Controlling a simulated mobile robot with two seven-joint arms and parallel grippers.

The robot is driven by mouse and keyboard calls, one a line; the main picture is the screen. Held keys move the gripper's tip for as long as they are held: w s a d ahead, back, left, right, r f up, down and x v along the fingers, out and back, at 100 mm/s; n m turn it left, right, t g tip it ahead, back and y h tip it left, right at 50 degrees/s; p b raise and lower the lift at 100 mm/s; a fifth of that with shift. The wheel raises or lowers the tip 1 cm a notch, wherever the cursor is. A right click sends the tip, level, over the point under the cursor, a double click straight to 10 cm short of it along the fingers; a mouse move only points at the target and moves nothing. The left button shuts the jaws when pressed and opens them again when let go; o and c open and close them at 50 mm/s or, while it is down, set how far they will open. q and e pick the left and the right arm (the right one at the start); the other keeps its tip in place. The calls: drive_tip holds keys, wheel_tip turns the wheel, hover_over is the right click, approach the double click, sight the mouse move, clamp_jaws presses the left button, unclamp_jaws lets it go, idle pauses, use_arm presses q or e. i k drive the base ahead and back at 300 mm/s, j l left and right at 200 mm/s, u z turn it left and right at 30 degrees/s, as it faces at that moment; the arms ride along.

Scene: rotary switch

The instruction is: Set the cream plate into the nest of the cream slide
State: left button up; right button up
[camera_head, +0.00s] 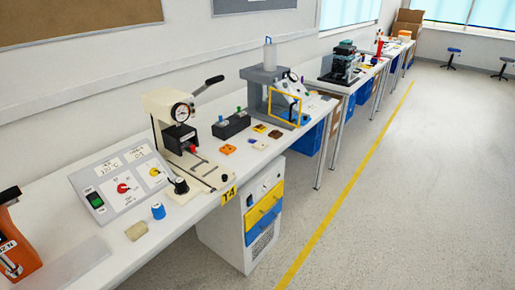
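A small cream plate (260,145) lies flat on the white bench, right of the cream press, near an orange piece. The cream press (166,105) has a round gauge, a black lever and a dark head. Its low cream base with dark rails (205,178) reaches toward the bench's front edge; the cream slide seems to be part of it. The nest is too small to make out. A beige block (136,230) lies at the front left of the bench. Neither of my grippers is in view.
A grey sloped control panel (120,182) with red and yellow knobs stands left of the press. A blue cylinder (158,211) stands in front of it. Orange (227,149), yellow (260,128) and brown (275,134) pieces lie near the plate. A grey press (268,88) stands beyond.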

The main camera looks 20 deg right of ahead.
sight(218, 178)
drive_tip(key=i+l, duration=0.15)
drive_tip(key=l, duration=0.25)
drive_tip(key=i+l, duration=0.1)
drive_tip(key=l, duration=0.25)
drive_tip(key=i+l, duration=0.15)
drive_tip(key=l, duration=0.25)
drive_tip(key=i+l, duration=0.15)
drive_tip(key=l, duration=0.25)
drive_tip(key=i+l, duration=0.15)
drive_tip(key=l, duration=0.2)
drive_tip(key=i+l, duration=0.1)
drive_tip(key=l, duration=0.3)
drive_tip(key=i+l, duration=0.15)
drive_tip(key=l, duration=0.25)
drive_tip(key=i+l, duration=0.15)
drive_tip(key=l, duration=0.2)
